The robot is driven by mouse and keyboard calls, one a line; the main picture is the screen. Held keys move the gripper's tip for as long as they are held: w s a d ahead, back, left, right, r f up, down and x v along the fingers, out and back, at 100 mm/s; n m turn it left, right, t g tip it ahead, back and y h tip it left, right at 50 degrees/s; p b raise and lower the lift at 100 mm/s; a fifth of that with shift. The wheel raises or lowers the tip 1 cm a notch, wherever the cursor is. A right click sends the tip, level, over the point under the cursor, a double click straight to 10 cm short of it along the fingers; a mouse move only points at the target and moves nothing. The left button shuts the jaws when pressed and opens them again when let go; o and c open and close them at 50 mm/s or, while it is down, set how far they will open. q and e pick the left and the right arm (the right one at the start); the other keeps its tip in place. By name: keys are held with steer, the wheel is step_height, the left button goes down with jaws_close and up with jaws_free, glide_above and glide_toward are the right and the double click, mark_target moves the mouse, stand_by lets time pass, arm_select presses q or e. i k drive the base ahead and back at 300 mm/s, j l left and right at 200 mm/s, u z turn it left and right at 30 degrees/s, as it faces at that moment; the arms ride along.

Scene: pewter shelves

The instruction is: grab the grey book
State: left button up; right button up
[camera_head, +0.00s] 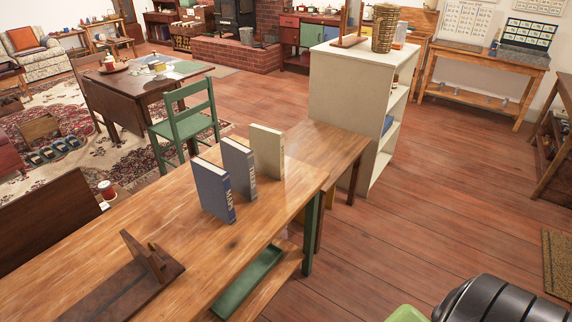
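The grey book (239,168) stands upright on the wooden table in the head view. It is the middle one of three upright books. A blue book (213,190) with "MAPS" on its spine stands nearer, to its left, and covers part of the grey book's lower left side. A cream book (267,151) stands farther back to its right. Small gaps show between the books. Neither of my grippers is in view.
A white shelf unit (345,100) stands beyond the table. Open plank floor (430,190) lies to the right.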

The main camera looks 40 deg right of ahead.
mark_target(238, 158)
steer(key=z, duration=0.8)
steer(key=l, duration=0.15)
